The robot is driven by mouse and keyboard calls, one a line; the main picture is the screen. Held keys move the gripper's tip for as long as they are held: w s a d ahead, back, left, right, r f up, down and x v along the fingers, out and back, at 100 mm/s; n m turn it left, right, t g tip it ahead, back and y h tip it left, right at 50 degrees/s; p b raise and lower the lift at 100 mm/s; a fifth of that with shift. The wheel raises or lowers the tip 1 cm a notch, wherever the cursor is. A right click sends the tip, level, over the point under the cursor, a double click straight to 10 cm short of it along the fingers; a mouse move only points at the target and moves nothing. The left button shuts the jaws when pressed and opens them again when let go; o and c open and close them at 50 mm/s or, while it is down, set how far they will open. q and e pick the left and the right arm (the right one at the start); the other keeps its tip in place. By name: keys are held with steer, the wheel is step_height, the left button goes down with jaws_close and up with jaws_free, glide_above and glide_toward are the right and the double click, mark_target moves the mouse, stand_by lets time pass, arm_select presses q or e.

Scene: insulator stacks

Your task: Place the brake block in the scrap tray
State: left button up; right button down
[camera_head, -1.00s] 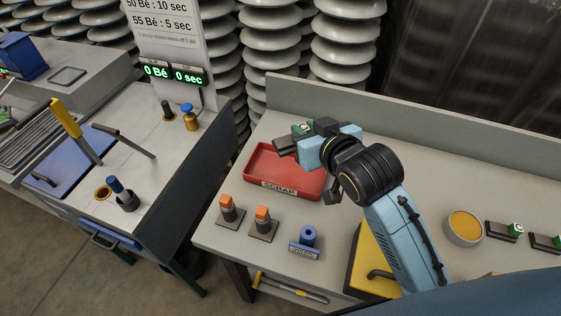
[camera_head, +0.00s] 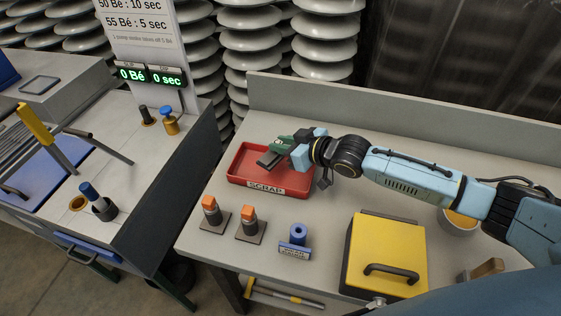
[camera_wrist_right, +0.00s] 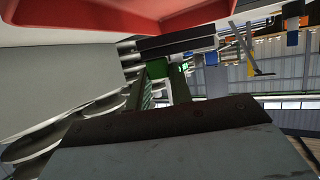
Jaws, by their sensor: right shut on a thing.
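The red scrap tray (camera_head: 290,189), with a SCRAP label on its front, stands on the grey bench. Its red edge also shows along the top of the right wrist view (camera_wrist_right: 150,20). My right gripper (camera_head: 287,147) is shut on the brake block (camera_head: 267,159), a dark piece with a green part beside it. The block is held over the back right part of the tray, tilted. I cannot tell whether it touches the tray. In the right wrist view the block is hard to separate from the gripper parts. My left gripper is out of view.
In front of the tray stand two orange-topped posts (camera_head: 211,212) and a blue ring on a labelled stand (camera_head: 297,236). A yellow box with a black handle (camera_head: 390,245) is to the right. A bowl (camera_head: 459,221) is partly behind my arm. A raised back panel (camera_head: 400,120) edges the bench.

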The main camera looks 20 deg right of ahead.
mark_target(283, 157)
steer(key=shift+f, duration=0.7)
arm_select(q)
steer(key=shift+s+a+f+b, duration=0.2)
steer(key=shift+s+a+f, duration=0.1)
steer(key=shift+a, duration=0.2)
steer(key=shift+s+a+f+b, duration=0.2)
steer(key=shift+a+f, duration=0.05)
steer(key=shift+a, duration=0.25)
arm_select(e)
steer(key=shift+f, duration=1.65)
steer(key=shift+f, duration=0.1)
steer(key=c, duration=1.3)
jaws_free()
steer(key=shift+f, duration=0.1)
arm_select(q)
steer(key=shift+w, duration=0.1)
arm_select(e)
steer(key=shift+o, duration=0.2)
